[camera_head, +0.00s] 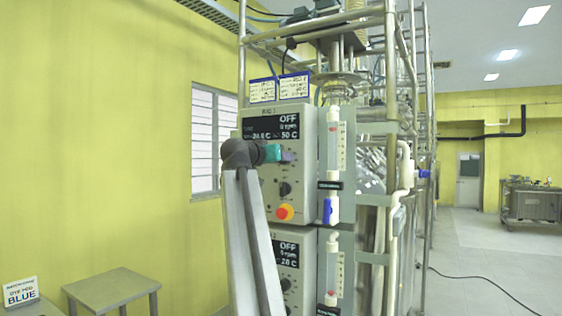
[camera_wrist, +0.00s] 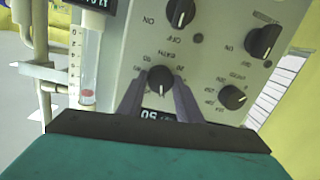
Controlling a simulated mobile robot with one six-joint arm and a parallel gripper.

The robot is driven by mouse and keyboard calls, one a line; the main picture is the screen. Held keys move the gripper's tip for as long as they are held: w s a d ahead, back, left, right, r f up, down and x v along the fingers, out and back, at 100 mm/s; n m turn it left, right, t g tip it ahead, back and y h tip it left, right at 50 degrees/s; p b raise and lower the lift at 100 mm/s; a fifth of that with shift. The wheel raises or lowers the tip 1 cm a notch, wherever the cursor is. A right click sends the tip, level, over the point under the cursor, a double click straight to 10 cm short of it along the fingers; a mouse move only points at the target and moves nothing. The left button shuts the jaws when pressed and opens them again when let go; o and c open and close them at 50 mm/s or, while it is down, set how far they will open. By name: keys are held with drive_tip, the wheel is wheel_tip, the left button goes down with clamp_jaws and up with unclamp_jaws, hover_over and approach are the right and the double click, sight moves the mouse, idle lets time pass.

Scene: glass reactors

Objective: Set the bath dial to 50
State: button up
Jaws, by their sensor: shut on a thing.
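The upper control box (camera_head: 262,205) is a white panel on the reactor frame. Its display (camera_head: 271,126) reads OFF, 0 rpm, and 50 C at the lower right. My gripper (camera_head: 287,157) meets the upper part of this panel from the left. In the wrist view, the panel appears turned over, and the black bath dial (camera_wrist: 160,79) sits between the two fingertips of my gripper (camera_wrist: 158,88). The fingers are shut on the dial. A small dark readout (camera_wrist: 155,114) showing 50 is partly visible between the fingers. In the head view the gripper hides the dial.
Other black knobs (camera_wrist: 262,41) are close beside the gripped dial. A red-and-yellow stop button (camera_head: 285,212) is lower on the panel. A second control box (camera_head: 291,262) is below. Glass tubes (camera_head: 333,150) stand right of the panel. A small table (camera_head: 112,287) is at lower left.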

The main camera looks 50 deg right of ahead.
drive_tip(key=shift+f, duration=0.2)
drive_tip(key=o, duration=1)
drive_tip(key=shift+r, duration=0.1)
drive_tip(key=shift+o, duration=0.2)
drive_tip(key=v, duration=1.4)
drive_tip(key=shift+b, duration=0.35)
drive_tip(key=shift+r, duration=0.1)
